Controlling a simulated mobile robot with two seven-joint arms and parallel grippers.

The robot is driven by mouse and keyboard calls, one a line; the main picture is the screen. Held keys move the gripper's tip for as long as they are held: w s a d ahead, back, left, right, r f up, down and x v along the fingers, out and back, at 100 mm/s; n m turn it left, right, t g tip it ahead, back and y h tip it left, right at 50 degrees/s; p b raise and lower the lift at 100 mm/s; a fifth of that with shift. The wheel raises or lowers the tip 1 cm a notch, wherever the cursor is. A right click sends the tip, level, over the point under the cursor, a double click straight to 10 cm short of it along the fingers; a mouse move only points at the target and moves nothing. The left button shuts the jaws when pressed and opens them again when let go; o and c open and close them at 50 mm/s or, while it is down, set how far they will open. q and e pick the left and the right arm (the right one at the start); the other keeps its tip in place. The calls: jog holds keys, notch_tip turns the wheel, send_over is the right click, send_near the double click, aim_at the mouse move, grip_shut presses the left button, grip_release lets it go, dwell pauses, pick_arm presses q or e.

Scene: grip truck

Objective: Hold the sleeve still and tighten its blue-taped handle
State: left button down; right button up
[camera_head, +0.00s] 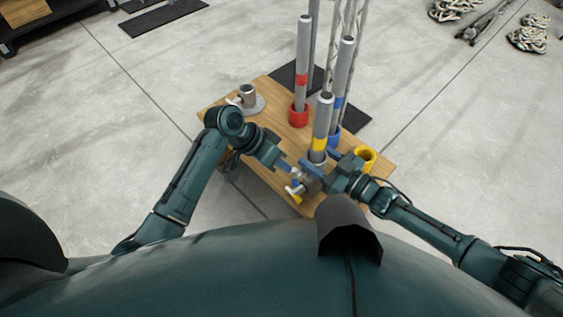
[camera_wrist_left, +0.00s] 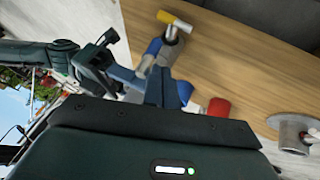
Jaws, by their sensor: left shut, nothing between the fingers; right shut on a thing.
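The grey metal sleeve (camera_head: 311,184) is at the table's near edge, between my grippers and largely hidden by them. A yellow-taped handle (camera_head: 296,199) sticks out on its near left side; it also shows at the top of the left wrist view (camera_wrist_left: 174,20). The blue-taped handle is hard to tell from the blue gripper fingers. My right gripper (camera_head: 322,174) is shut on the sleeve from the right. My left gripper (camera_head: 287,167) is shut and empty, with its tips close to the sleeve's left side; whether it touches a handle cannot be told.
On the wooden table (camera_head: 270,95) stand a red-taped pole (camera_head: 302,60), a blue-taped pole (camera_head: 343,70) and a yellow-taped pole (camera_head: 322,122). A yellow cup (camera_head: 366,157) is at the right. A grey fitting on a round base (camera_head: 250,103) is at the far left.

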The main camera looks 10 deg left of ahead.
aim_at(295, 175)
pick_arm(q)
jog(key=shift+s+d+r+t+y, duration=0.3)
jog(key=shift+t+y, duration=0.2)
jog(key=shift+y, duration=0.2)
jog(key=shift+s+d+r+m, duration=0.15)
jog(key=shift+s+d+m, duration=0.05)
jog(key=shift+d+m, duration=0.1)
jog(key=shift+s+d+r, duration=0.1)
jog(key=shift+s+d, duration=0.2)
jog(key=shift+d, duration=0.05)
jog(key=shift+s+d, duration=0.75)
jog(key=shift+d, duration=0.1)
jog(key=shift+s+d+f, duration=0.5)
jog(key=shift+d, duration=0.05)
jog(key=shift+s+d+f, duration=0.1)
jog(key=shift+s+f, duration=0.05)
dwell(0.4)
